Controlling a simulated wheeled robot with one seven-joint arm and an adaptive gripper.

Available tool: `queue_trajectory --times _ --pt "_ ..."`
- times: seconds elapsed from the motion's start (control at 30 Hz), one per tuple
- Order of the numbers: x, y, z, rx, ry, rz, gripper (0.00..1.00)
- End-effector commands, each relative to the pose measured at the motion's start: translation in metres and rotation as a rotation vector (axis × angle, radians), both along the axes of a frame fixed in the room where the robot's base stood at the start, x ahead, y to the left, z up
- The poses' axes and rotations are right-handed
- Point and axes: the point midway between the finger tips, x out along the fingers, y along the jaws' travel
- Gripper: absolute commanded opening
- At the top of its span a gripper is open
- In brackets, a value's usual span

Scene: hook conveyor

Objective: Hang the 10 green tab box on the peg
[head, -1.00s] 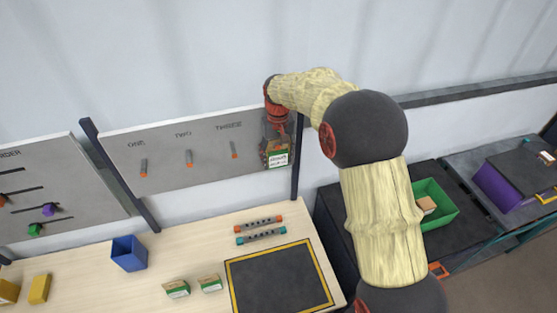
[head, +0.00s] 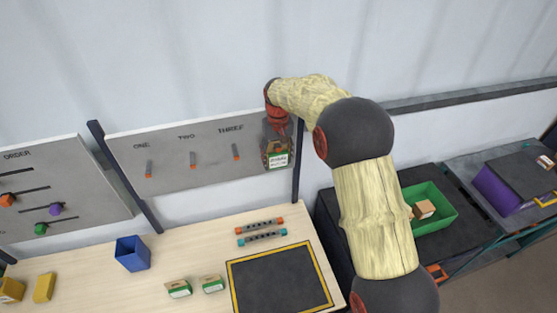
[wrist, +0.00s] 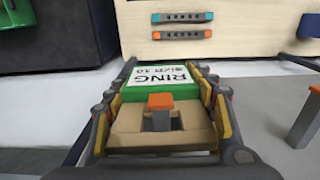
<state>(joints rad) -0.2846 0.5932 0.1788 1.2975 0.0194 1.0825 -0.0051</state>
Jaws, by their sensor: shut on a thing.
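My gripper (head: 277,135) is shut on a cardboard box with a green band and a white label (head: 277,160), at the right end of the grey peg board (head: 210,175). In the wrist view the box's label (wrist: 168,75) reads RING and 10, upside down, between my fingers (wrist: 160,112). A grey peg with an orange tip (wrist: 161,102) shows at the box's cardboard end, apparently inside a cutout. I cannot tell how far it passes through. In the head view my gripper and the box hide this peg.
Orange-tipped pegs hang under ONE (head: 148,168), TWO (head: 193,160) and THREE (head: 236,151). The THREE peg seems to be the one at the wrist view's right (wrist: 306,118). Two green-banded boxes (head: 179,289) (head: 213,284), a blue bin (head: 132,254) and a black mat (head: 280,280) are on the table.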

Motion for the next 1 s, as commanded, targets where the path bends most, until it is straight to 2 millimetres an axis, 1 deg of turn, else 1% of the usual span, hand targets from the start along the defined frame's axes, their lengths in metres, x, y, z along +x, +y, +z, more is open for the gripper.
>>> queue_trajectory --times 0.03,0.3,0.33,0.67,1.0 --pt "0.0075 0.0020 0.0017 0.006 -0.020 0.001 0.28" --pt "0.0075 0.0020 0.0014 0.006 -0.020 0.001 0.28" --pt "0.0075 0.0020 0.0014 0.006 -0.020 0.001 0.56" --pt "0.0079 0.0019 0.0009 0.006 -0.019 0.001 0.74" --pt "0.0078 0.0019 0.0020 0.006 -0.019 0.001 0.75"
